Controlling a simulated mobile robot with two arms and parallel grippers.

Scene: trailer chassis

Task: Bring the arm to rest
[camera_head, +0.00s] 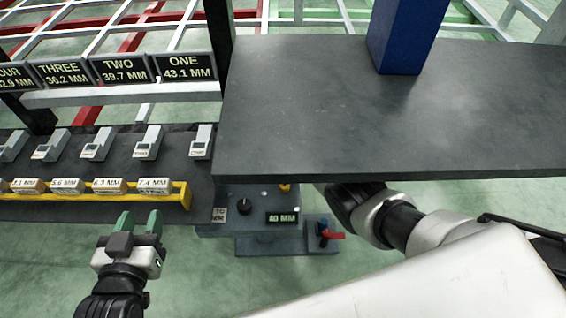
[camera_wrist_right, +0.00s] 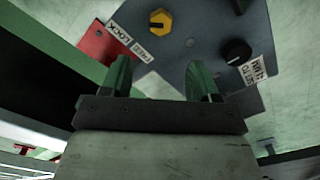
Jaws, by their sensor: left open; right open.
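My left gripper (camera_head: 138,222) is in the lower left of the head view, its two green fingers apart with nothing between them. It is in front of the yellow-edged rack and clear of it. My right arm (camera_head: 400,222) reaches under the dark grey tabletop in the head view, and its gripper is hidden there. In the right wrist view my right gripper (camera_wrist_right: 160,78) has its green fingers apart and empty. It points at a grey control panel (camera_wrist_right: 185,62) with a yellow knob (camera_wrist_right: 160,20) and a black knob (camera_wrist_right: 236,51). Contact with the panel cannot be told.
The dark tabletop (camera_head: 300,110) bears a blue post (camera_head: 402,35). The panel's display (camera_head: 282,217) reads 40 MM, with a red lever (camera_head: 331,235) beside it. A rack with a yellow rail (camera_head: 120,196) holds labelled blocks. Open green floor (camera_head: 210,285) lies right of my left gripper.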

